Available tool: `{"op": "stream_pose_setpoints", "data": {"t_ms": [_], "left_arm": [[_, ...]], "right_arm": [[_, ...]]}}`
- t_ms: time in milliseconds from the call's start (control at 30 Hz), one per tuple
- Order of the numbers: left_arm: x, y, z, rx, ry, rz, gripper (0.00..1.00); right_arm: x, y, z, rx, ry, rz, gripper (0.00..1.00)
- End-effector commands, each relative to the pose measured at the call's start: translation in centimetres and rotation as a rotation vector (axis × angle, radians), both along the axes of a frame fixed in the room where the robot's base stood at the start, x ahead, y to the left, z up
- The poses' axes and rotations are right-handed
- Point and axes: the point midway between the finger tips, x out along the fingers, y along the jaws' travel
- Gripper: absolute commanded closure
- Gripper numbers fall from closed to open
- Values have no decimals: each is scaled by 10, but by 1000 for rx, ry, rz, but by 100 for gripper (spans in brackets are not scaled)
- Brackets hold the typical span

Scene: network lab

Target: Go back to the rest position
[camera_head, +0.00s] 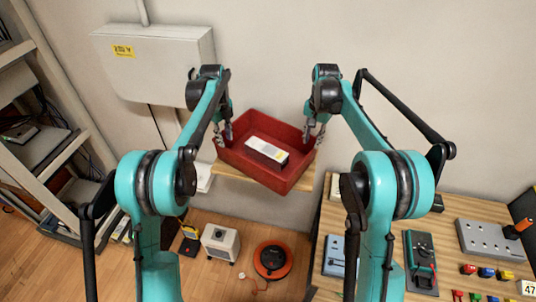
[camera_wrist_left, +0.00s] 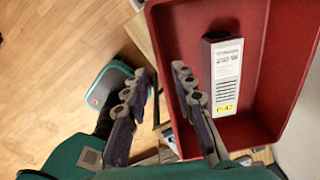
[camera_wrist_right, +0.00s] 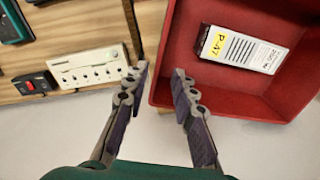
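A red bin (camera_head: 268,182) sits turned at an angle on a small wooden surface by the wall. A white and dark labelled box (camera_head: 266,150) lies in it; its yellow label reads P-47 in the right wrist view (camera_wrist_right: 240,48). My left gripper (camera_head: 222,134) is at the bin's left side, with its fingers apart in the left wrist view (camera_wrist_left: 160,88); one finger overlaps the bin and the other lies outside its edge. My right gripper (camera_head: 314,132) is at the bin's right side, with its fingers apart in the right wrist view (camera_wrist_right: 159,84). Contact with the bin is unclear.
A wooden bench (camera_head: 328,220) with instruments and coloured blocks stands at the right. A shelf rack (camera_head: 40,150) stands at the left, and a grey wall cabinet (camera_head: 150,60) hangs behind. A white box (camera_head: 220,242) and an orange reel (camera_head: 272,260) stand on the floor.

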Motion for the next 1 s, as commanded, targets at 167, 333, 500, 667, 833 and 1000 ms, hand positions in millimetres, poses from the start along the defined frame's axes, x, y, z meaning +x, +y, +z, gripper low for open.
{"op": "stream_pose_setpoints", "data": {"t_ms": [167, 333, 500, 667, 833, 1000], "left_arm": [[0, 0, 0, 0, 0, 0, 74], [-1, 0, 1, 0, -1, 6, 74], [-20, 3, 14, -7, -37, 145, 74], [-65, 9, 35, -40, -111, 454, 74], [-126, 15, 46, -111, -193, 813, 74], [-191, 21, 37, -217, -261, 1166, 74]], "right_arm": [[0, 0, 0, 0, 0, 0, 74], [-1, 0, 0, 0, -1, 2, 74], [-20, -2, 10, -3, -42, 40, 74], [-64, -5, 26, -15, -128, 126, 74], [-120, -9, 30, -39, -229, 227, 74], [-180, -12, 19, -75, -329, 327, 74]]}}
